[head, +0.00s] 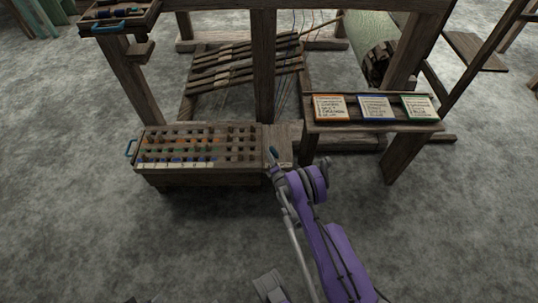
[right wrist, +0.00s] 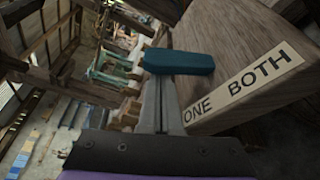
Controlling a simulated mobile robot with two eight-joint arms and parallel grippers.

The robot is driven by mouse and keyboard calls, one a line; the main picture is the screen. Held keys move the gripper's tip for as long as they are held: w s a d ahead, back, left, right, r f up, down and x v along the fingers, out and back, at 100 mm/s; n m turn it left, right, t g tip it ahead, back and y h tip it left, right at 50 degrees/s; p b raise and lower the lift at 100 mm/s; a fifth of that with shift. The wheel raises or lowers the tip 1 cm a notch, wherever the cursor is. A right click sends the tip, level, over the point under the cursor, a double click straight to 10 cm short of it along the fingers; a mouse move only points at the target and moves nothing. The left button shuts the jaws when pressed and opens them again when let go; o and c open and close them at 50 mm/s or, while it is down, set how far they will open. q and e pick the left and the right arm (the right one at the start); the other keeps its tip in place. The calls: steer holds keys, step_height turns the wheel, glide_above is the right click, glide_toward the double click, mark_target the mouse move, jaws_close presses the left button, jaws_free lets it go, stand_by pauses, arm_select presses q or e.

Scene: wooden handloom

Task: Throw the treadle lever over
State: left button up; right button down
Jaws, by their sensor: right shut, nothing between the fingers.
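The treadle lever's teal handle (head: 273,152) shows at the right end of the peg box, beside a wooden block. In the right wrist view the teal handle (right wrist: 180,61) lies across the picture just beyond my fingertips. A pale label (right wrist: 250,85) reading "ONE BOTH" is on the wooden block (right wrist: 235,40) to its right; the handle is at the "ONE" side. My right gripper (head: 274,165) is shut and empty, its fingertips (right wrist: 161,82) close to the handle. I cannot tell whether they touch it. The lever's shaft is hidden behind the fingers.
The box of pegs (head: 200,165) stands left of the lever. A wooden shelf with several cards (head: 350,128) is to the right. A loom post (head: 263,70) rises behind the lever, with slanted treadle slats (head: 235,70) behind. The grey floor in front is mostly clear.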

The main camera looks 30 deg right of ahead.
steer(key=shift+s, duration=0.15)
steer(key=shift+d+r, duration=0.1)
steer(key=shift+r, duration=0.05)
steer(key=shift+s+d+r+p, duration=0.35)
steer(key=shift+s+d+p, duration=0.1)
steer(key=shift+d+p, duration=0.2)
steer(key=shift+s+d+r, duration=0.15)
steer(key=shift+s+d, duration=0.3)
steer(key=shift+d, duration=0.35)
steer(key=shift+s, duration=0.1)
